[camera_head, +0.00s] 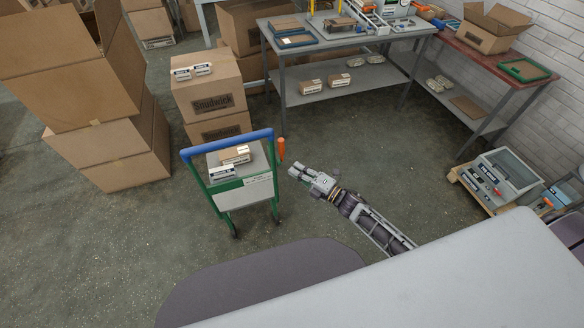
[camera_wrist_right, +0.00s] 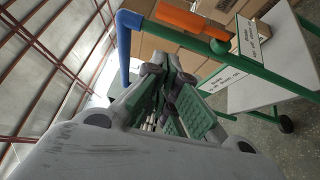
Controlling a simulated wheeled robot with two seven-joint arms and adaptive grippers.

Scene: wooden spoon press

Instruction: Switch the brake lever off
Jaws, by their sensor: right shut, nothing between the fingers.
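The orange brake lever (camera_head: 281,149) stands upright at the right end of the cart's blue handlebar (camera_head: 228,143). The cart (camera_head: 243,196) has a green frame and a grey platform. My right gripper (camera_head: 292,171) is just right of the cart and a little below the lever, apart from it. It is shut and empty. In the right wrist view, the orange lever (camera_wrist_right: 190,20) lies above and right of the fingertips (camera_wrist_right: 165,75), and the blue handlebar (camera_wrist_right: 124,45) bends behind them. My left gripper is out of view.
Small boxes (camera_head: 235,154) lie on the cart. Tall cardboard boxes (camera_head: 120,160) stand at the left. A grey workbench (camera_head: 300,35) and a red-topped bench (camera_head: 505,62) stand at the back.

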